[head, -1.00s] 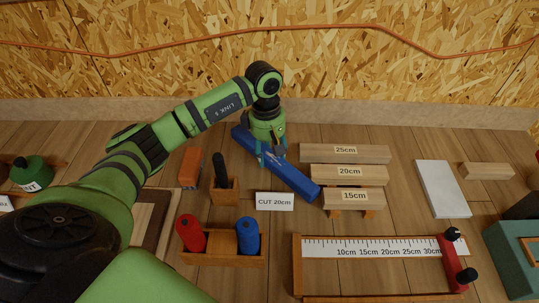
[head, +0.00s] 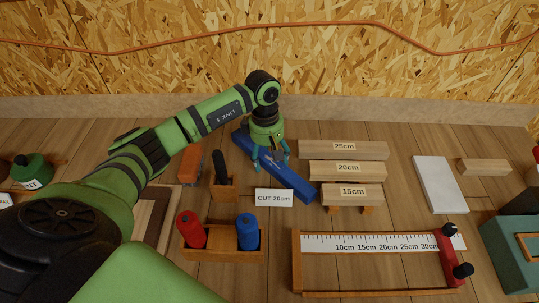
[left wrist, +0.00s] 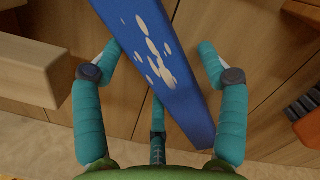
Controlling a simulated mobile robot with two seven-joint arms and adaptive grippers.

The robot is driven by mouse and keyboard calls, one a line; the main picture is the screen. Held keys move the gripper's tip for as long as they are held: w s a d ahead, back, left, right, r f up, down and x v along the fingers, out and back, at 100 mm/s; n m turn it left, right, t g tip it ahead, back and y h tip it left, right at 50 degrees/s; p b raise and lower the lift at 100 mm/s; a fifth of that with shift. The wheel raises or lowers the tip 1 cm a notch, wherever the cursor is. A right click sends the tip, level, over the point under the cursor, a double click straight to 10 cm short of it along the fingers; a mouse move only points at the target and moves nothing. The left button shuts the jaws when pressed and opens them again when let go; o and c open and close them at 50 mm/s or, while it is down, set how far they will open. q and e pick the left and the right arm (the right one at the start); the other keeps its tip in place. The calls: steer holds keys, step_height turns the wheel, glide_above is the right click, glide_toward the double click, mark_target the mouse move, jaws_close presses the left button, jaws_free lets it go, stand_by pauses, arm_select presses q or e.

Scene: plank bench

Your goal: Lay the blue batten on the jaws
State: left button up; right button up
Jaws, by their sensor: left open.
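The blue batten (head: 296,181) lies slantwise across the bench, left of the labelled wood blocks. My left gripper (head: 271,165) is over its middle, pointing down, with fingers spread. In the left wrist view the open fingers (left wrist: 160,95) stand on both sides of the batten (left wrist: 150,30), with gaps showing between them and it. Pale worn patches mark the batten's top. I cannot tell for sure which thing is the jaws; a teal body with a wooden-faced part (head: 515,255) is cut off at the right edge. My right gripper is out of view.
Wood blocks marked 25cm (head: 371,151), 20cm (head: 325,170) and 15cm (head: 333,194) stand right of the batten. A CUT 20cm card (head: 274,205) is in front. A ruler jig (head: 297,262) with a red stop lies nearer. A white slab (head: 440,185) lies right.

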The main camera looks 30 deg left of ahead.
mark_target(267, 152)
arm_select(q)
steer(key=shift+w+r, duration=0.1)
steer(key=shift+r, duration=0.2)
step_height(267, 152, up, 12)
steer(key=a+b, duration=0.1)
steer(key=b, duration=0.3)
steer(key=shift+f, duration=0.2)
steer(key=shift+f, duration=0.1)
